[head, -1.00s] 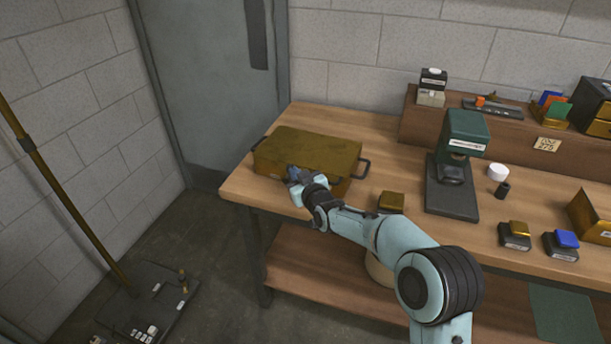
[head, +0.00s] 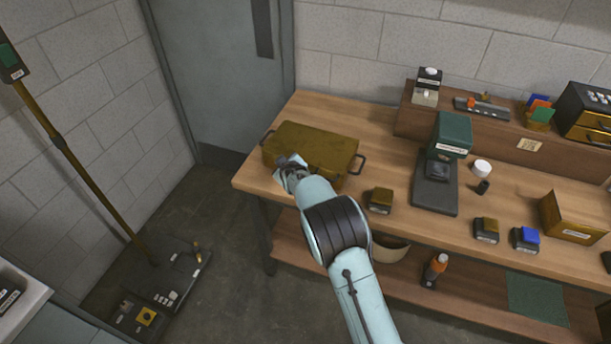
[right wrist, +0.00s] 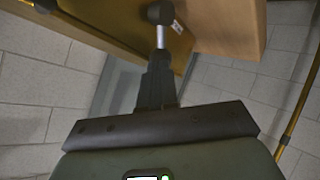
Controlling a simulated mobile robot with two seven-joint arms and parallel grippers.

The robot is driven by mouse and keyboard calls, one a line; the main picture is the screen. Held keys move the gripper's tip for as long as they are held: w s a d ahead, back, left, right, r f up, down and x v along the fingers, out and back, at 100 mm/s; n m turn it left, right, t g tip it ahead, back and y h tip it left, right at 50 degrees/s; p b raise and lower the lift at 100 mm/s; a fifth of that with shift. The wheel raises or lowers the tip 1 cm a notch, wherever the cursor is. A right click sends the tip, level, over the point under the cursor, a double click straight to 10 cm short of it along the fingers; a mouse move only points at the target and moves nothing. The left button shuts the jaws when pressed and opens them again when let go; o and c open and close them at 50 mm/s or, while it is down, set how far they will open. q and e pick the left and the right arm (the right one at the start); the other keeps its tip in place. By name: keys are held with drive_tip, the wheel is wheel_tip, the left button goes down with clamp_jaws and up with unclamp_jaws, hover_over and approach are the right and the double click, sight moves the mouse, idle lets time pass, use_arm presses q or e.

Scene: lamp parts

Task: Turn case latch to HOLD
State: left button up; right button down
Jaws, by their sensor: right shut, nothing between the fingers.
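The case (head: 312,143) is an olive-brown box with dark side handles, lying closed on the left end of the workbench. My right gripper (head: 285,162) is at the case's front left, in front of its near face; the wrist hides that part. In the right wrist view my right gripper (right wrist: 159,80) is shut and empty, pointing at a dark round knob (right wrist: 160,13) on a silver shaft (right wrist: 160,38). The knob may be the latch; I cannot tell whether the fingers touch it. Its setting is unreadable. My left gripper is not in view.
The workbench (head: 400,125) also holds a green-topped device (head: 452,135), a small brass-topped block (head: 380,199) and several small boxes to the right. A pole on a dark base (head: 165,272) stands on the floor at left. A grey door (head: 210,80) is behind.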

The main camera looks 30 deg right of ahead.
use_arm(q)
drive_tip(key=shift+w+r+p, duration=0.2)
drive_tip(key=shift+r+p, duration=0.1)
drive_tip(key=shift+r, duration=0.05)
use_arm(e)
drive_tip(key=shift+s+r, duration=0.1)
drive_tip(key=shift+r, duration=0.7)
drive_tip(key=shift+r, duration=0.1)
